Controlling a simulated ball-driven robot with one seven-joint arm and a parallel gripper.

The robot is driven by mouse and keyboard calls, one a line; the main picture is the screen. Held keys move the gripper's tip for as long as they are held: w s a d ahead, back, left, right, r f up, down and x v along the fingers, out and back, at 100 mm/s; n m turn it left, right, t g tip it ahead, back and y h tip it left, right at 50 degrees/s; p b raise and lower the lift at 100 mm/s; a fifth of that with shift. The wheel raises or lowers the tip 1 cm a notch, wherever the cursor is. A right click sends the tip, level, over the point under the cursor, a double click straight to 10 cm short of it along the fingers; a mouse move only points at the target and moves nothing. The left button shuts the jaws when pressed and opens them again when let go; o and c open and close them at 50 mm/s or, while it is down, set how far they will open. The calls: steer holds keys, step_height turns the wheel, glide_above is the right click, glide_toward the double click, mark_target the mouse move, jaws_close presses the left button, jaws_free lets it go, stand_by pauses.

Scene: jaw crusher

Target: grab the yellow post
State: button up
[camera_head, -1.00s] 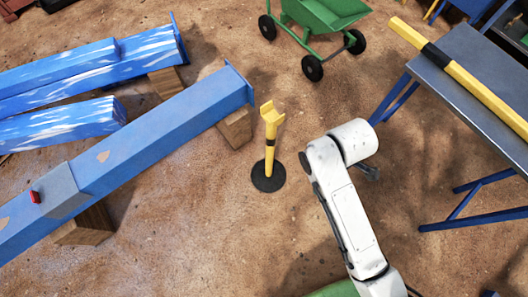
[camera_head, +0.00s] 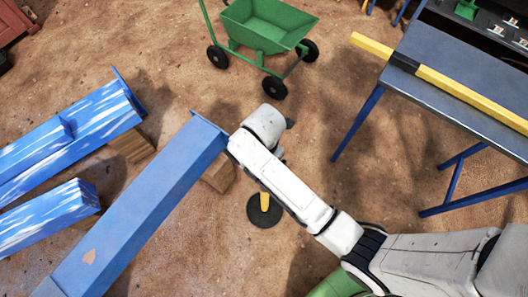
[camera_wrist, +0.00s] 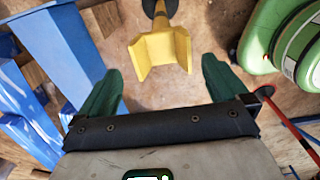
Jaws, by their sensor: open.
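The yellow post (camera_head: 264,203) stands on a round black base (camera_head: 264,212) on the dirt floor. In the head view my arm hides its upper part. In the wrist view the post's forked yellow top (camera_wrist: 160,50) shows ahead of my gripper, between the lines of the two fingers and near the upper edge. My gripper (camera_wrist: 160,85) is open, with a green finger on each side and nothing between them. The post's top appears just beyond the fingertips. I cannot tell the exact gap. My gripper's fingers are mostly hidden in the head view.
A blue beam (camera_head: 140,215) on wooden blocks (camera_head: 218,174) lies just left of the post. A blue-legged table (camera_head: 450,80) with a yellow bar (camera_head: 440,82) stands at right. A green cart (camera_head: 265,28) is at the back. Open dirt lies between cart and table.

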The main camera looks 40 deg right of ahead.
steer(key=shift+s+d+f, duration=0.1)
steer(key=shift+f, duration=1.45)
steer(key=shift+s+d+f, duration=0.1)
steer(key=shift+f, duration=1.45)
jaws_close()
steer(key=shift+w+r, duration=0.2)
